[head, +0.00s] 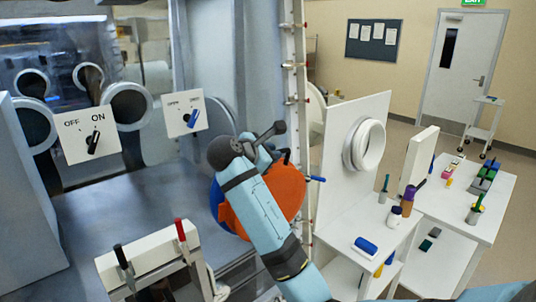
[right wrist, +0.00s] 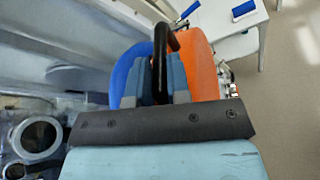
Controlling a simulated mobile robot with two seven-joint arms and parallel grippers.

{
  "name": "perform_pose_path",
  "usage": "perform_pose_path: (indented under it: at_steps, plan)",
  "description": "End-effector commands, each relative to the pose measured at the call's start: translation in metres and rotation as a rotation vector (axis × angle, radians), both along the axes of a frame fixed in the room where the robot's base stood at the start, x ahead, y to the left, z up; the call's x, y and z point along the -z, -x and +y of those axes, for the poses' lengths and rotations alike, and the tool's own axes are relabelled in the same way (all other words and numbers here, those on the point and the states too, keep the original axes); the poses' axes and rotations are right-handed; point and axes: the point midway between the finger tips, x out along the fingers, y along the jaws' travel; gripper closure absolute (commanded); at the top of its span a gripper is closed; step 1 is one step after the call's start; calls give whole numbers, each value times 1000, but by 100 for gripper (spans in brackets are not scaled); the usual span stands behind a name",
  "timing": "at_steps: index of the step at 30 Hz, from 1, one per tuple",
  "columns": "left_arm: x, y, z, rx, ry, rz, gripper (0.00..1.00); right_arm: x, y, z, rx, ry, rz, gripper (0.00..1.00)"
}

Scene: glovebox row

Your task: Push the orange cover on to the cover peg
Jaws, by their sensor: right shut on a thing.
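The orange cover (head: 287,192) is a round disc with a black handle, in the middle of the head view, partly hidden by my right arm. It also shows in the right wrist view (right wrist: 200,65), with its black handle (right wrist: 160,50). A blue round part (head: 216,200) shows beside its left edge. My right gripper (right wrist: 161,78) is shut on the black handle; in the head view it is mostly hidden by my arm. A short blue peg (head: 316,179) sticks out at the cover's right; I cannot tell whether the cover touches it. My left gripper is in neither view.
A white upright panel with a round port (head: 366,145) stands right of the cover. A white table (head: 470,225) holds bottles and small items. A white box with black and red levers (head: 148,252) is at lower left. Switch plates (head: 75,133) are at the left.

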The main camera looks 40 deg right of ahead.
Motion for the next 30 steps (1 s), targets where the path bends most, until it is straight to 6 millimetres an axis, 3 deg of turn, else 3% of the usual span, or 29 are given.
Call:
perform_pose_path:
  at_steps: [1, 30]
  plan:
    - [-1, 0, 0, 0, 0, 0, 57, -8, 4, -1, 1, 7, -15, 100]
    - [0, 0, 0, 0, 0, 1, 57, -9, 59, -5, 1, 3, -6, 100]
